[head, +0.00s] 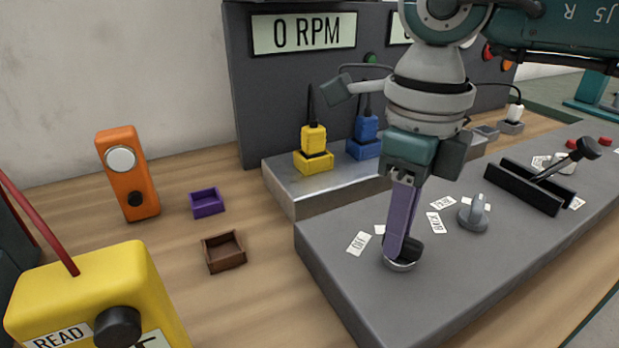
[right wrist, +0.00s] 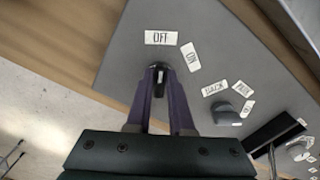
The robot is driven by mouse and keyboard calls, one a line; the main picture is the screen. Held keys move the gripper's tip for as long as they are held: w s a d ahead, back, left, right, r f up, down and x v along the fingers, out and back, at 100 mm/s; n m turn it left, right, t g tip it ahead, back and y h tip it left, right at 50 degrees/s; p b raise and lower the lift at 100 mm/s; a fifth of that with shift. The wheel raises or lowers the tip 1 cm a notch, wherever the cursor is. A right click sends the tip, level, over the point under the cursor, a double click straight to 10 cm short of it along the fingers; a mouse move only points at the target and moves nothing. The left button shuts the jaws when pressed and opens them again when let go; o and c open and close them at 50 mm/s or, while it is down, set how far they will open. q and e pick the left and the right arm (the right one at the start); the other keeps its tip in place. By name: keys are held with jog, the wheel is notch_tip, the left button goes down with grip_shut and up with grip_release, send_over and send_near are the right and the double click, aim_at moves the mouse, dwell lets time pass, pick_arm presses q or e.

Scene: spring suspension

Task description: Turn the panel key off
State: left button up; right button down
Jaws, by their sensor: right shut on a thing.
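The panel key stands at the near end of the grey control panel (head: 345,285), in a round silver base (head: 400,265). My right gripper (head: 403,245) comes down on it from above, its purple fingers shut on the key's dark head. In the right wrist view the dark key head (right wrist: 159,71) shows between the fingertips (right wrist: 158,80), roughly in line with the OFF label (right wrist: 160,38). The ON label (right wrist: 191,57) lies to the right of that. The OFF label also shows in the head view (head: 358,243). The fingers hide much of the key. My left gripper is not in view.
A grey selector knob (head: 474,214) and a black lever (head: 570,160) stand farther along the panel. Yellow (head: 314,150) and blue (head: 364,138) plugs sit behind. A display (head: 305,33) reads 0 RPM. A yellow box (head: 100,290), an orange device (head: 128,172) and small trays are left.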

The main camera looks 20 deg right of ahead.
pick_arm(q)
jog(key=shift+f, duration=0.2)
pick_arm(e)
jog(key=shift+n, duration=0.5)
jog(key=c, duration=0.8)
grip_release()
notch_tip(320, 180, up, 10)
